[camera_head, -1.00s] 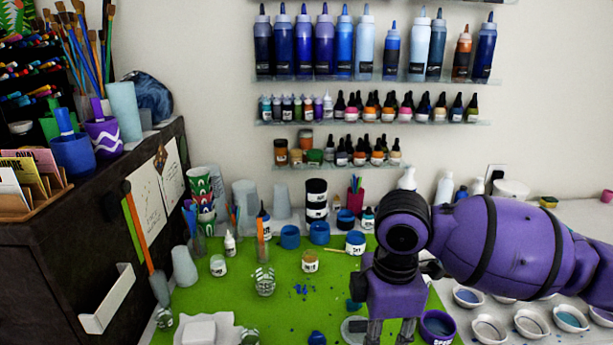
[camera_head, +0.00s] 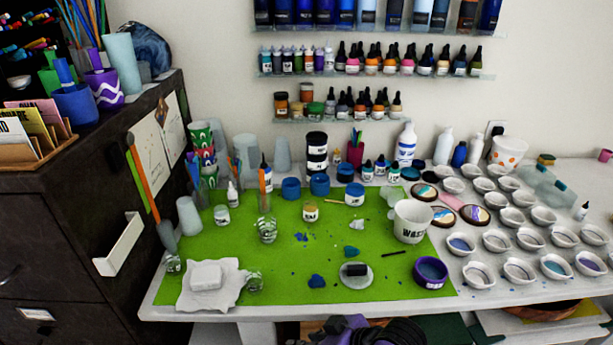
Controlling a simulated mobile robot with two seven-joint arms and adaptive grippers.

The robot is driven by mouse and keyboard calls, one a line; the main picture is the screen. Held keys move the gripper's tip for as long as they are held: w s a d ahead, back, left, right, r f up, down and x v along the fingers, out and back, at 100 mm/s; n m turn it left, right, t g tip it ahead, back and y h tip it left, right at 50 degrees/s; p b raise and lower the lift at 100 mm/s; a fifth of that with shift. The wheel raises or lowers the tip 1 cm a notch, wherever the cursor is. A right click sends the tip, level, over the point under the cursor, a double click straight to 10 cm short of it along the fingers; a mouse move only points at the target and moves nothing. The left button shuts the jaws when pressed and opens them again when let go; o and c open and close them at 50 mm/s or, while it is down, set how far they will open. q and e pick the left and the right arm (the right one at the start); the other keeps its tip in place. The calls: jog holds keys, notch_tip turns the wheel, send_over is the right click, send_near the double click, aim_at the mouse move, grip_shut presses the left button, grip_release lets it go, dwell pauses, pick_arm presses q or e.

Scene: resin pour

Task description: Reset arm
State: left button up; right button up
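Neither of my grippers shows in the head view. A purple and black shape, which looks like part of my own arm, shows at the bottom edge, below the table's front edge. Its fingers cannot be made out. The green mat (camera_head: 215,290) on the white table is in full view. On it stand a white cup marked "WAS..." (camera_head: 412,222), a blue-filled purple-rimmed bowl (camera_head: 431,272) and a round pale disc with a dark piece on it (camera_head: 356,275).
Rows of small white bowls (camera_head: 497,240) fill the table's right side. Several jars and bottles line the back, including a black-and-white jar (camera_head: 317,155). A dark cabinet (camera_head: 70,230) stands at left. A crumpled white cloth (camera_head: 215,285) lies at front left.

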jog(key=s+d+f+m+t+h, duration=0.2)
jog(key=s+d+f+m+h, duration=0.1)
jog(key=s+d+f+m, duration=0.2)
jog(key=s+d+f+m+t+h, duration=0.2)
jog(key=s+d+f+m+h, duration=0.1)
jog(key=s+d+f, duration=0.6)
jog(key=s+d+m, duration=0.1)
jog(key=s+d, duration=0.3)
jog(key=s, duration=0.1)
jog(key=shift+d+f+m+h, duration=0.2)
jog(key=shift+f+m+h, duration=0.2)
